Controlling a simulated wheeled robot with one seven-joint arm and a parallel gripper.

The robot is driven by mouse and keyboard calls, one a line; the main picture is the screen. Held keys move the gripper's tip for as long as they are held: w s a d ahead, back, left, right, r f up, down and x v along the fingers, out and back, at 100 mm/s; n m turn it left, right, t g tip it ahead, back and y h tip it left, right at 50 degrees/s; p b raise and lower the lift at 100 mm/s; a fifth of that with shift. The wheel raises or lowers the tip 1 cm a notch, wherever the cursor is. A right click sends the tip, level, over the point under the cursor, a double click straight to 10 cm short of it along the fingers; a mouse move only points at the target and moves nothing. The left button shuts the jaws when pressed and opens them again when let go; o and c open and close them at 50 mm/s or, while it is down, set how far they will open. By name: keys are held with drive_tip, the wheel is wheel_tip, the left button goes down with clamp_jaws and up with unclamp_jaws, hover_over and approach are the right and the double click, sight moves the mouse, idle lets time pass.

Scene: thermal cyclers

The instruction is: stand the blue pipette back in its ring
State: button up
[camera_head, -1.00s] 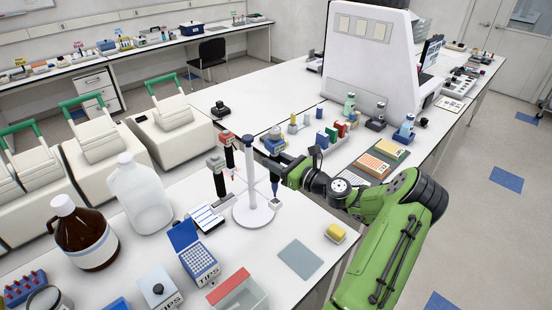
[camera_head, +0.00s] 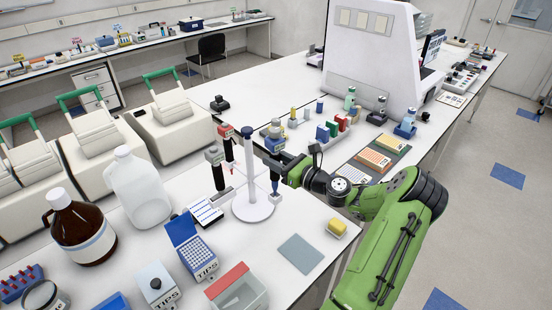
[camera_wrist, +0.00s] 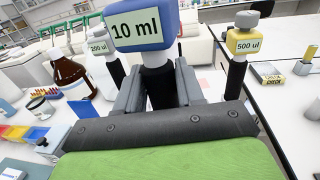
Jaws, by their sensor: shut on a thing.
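The blue pipette (camera_head: 274,143), labelled 10 ml, is upright in my gripper (camera_head: 287,168), its tip pointing down at the right side of the white pipette stand (camera_head: 252,207). In the wrist view the blue pipette (camera_wrist: 143,26) fills the top centre, its pale neck and dark body between the fingers (camera_wrist: 158,88), which are shut on it. Its lower part is hidden there. The ring itself is too small to make out, so I cannot tell whether the pipette is inside it.
A tip box (camera_head: 187,250), a white jug (camera_head: 138,190) and a brown bottle (camera_head: 76,228) stand left of the stand. A grey mat (camera_head: 301,254) and a yellow block (camera_head: 337,228) lie in front. Small bottles and racks (camera_head: 330,131) stand behind my gripper.

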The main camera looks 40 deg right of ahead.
sight(277, 179)
drive_tip(key=shift+f+b, duration=0.75)
drive_tip(key=shift+f, duration=0.95)
drive_tip(key=shift+f+b, duration=0.85)
drive_tip(key=shift+f, duration=1.35)
drive_tip(key=o, duration=0.7)
drive_tip(key=shift+o, duration=0.2)
drive_tip(key=shift+s, duration=0.1)
drive_tip(key=s+d+b, duration=0.1)
drive_tip(key=s+d, duration=0.1)
drive_tip(key=s, duration=1.3)
drive_tip(key=shift+s+d, duration=0.2)
